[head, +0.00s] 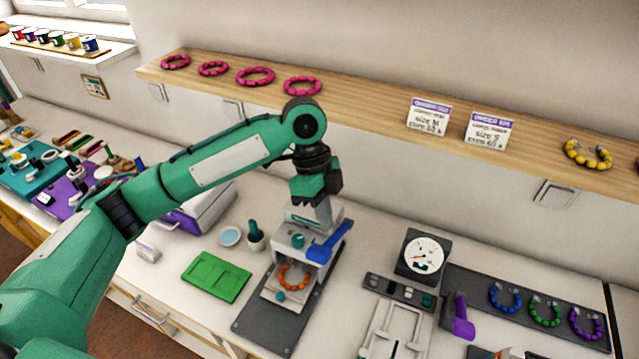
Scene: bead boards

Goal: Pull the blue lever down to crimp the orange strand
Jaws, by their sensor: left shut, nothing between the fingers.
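The crimping press (313,215) stands on a dark base plate at the middle of the bench. Its blue lever (329,242) sticks out on its right side, its handle slanting up to the right. The orange strand (294,277) lies curved on the press's light tray, below the head. My left gripper (318,197) is shut and empty, pointing down over the top of the press, above and to the left of the lever's handle end. Whether it touches the press is unclear. My right gripper is out of view.
A dial gauge (422,254) and a dark board (470,283) with blue, green and purple strands are to the right. A wooden shelf (370,110) runs behind.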

